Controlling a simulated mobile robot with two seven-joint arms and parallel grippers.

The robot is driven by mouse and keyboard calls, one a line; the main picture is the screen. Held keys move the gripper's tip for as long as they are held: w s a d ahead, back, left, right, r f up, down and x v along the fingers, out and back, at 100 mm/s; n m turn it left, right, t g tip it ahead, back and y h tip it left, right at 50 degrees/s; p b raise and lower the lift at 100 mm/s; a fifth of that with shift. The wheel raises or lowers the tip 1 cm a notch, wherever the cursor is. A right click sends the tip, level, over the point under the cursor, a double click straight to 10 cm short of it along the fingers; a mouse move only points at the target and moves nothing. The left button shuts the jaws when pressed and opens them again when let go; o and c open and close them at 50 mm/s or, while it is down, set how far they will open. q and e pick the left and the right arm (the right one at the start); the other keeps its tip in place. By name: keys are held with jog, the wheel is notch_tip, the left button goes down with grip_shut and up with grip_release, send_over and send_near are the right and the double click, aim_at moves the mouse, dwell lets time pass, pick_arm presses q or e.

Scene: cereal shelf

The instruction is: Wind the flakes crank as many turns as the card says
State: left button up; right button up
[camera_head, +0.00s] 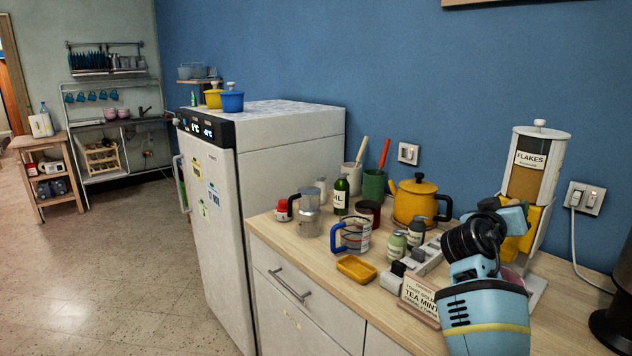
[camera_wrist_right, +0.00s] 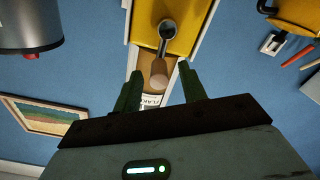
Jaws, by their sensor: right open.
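The flakes dispenser (camera_head: 527,178) stands upright at the right of the counter, with a clear hopper, a FLAKES label and a yellow body. It also shows in the right wrist view (camera_wrist_right: 180,12). There its crank (camera_wrist_right: 167,29) has a grey round hub, an arm and a pale knob (camera_wrist_right: 159,76). My right gripper (camera_wrist_right: 160,68) is open, its fingers on either side of the knob in that view; I cannot tell whether they touch it. In the head view my right arm hides the crank. The card (camera_head: 419,298) reads TEA MINT; other lines are too small or covered. My left gripper is not in view.
On the counter (camera_head: 318,258) stand a yellow kettle (camera_head: 415,200), a measuring jug (camera_head: 354,236), small jars (camera_head: 397,245), an oil bottle (camera_head: 341,196) and a yellow dish (camera_head: 357,268). A dark-based appliance (camera_head: 612,325) is at the right edge. A white fridge (camera_head: 215,210) adjoins the counter.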

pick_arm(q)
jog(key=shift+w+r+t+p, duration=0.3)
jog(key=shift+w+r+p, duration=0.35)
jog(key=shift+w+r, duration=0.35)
pick_arm(e)
jog(key=v, duration=0.6)
jog(key=shift+s+a, duration=0.2)
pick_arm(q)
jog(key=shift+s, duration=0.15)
